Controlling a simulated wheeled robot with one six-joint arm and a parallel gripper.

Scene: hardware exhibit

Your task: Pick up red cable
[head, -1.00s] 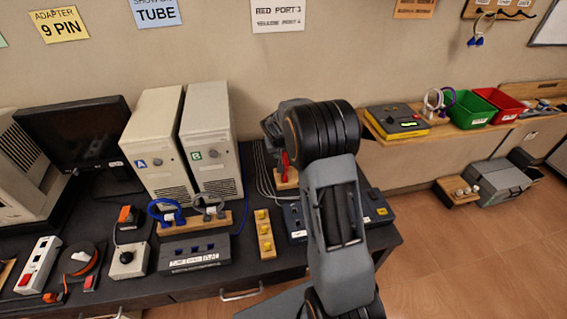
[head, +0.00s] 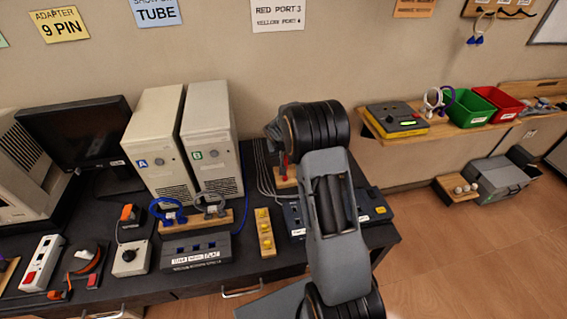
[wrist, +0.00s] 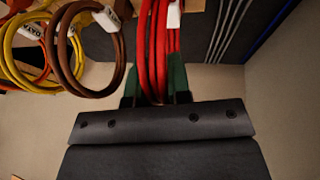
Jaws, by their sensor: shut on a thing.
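The red cable (wrist: 158,45) is a coil of several loops with a white tag, at the upper middle of the wrist view. My gripper (wrist: 155,90) has its green fingers on either side of the red loops and is shut on them. In the head view a small red part of the cable (head: 285,160) shows by a wooden stand, below the end of my arm. My arm hides most of the gripper and cable there. I cannot tell whether the cable is clear of its stand.
A brown coil (wrist: 90,50) hangs just left of the red one, with a yellow coil (wrist: 25,55) further left. Grey cables (wrist: 228,30) run at the right. Two beige computer towers (head: 208,140) stand left of my arm, and a yellow-button block (head: 264,232) lies nearby.

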